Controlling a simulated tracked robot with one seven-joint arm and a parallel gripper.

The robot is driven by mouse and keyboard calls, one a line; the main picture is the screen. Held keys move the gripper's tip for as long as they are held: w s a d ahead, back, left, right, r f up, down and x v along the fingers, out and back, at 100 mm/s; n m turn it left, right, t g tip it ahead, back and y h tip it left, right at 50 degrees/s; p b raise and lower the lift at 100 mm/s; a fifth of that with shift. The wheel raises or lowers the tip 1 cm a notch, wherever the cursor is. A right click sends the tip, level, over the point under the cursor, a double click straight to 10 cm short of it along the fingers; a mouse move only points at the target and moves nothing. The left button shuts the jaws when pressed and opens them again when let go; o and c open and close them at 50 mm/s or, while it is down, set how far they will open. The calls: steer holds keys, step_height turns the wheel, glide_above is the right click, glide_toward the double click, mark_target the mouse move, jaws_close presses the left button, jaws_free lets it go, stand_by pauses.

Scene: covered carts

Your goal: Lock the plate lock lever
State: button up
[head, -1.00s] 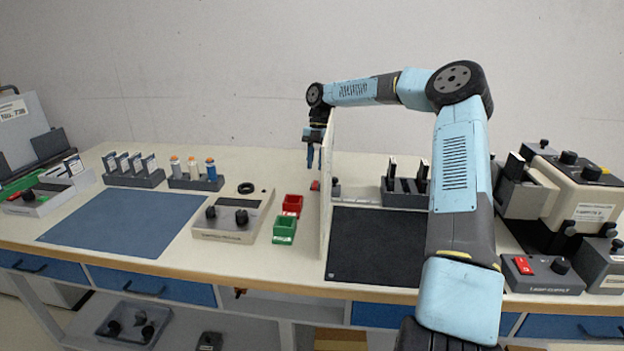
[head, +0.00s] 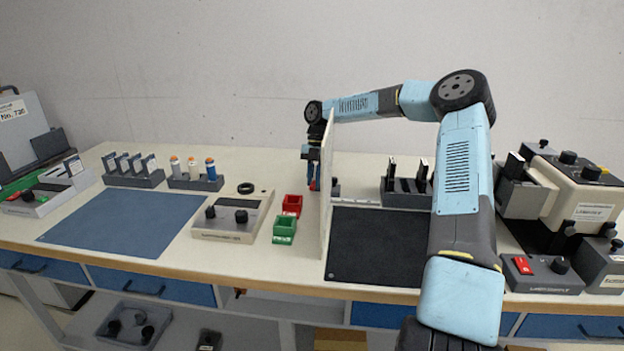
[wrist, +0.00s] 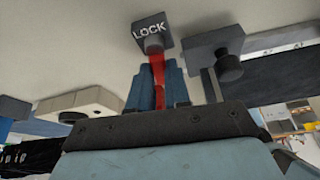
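In the wrist view, a red lever (wrist: 158,74) stands in front of a dark block labelled LOCK (wrist: 153,32). The blue fingers of my gripper (wrist: 161,85) lie on either side of the lever, with only a narrow gap. I cannot tell whether they press on it. In the head view, my gripper (head: 314,175) points down just left of the upright white panel (head: 328,190), low over the bench. A bit of red shows at its fingertips. The plate and most of the lock's mount are hidden.
The white panel stands close to my gripper's right. In the wrist view, a dark knob on a grey block (wrist: 229,66) is close to the right finger.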

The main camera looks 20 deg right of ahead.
jaws_close()
steer(key=shift+r+n+h, duration=0.1)
steer(key=shift+n+h, duration=0.2)
steer(key=shift+n, duration=0.6)
steer(key=shift+o, duration=2)
jaws_free()
steer(key=shift+d, duration=0.1)
steer(key=v, duration=1.3)
steer(key=shift+w+r, duration=0.2)
steer(key=shift+w, duration=0.1)
steer(key=shift+d, duration=0.1)
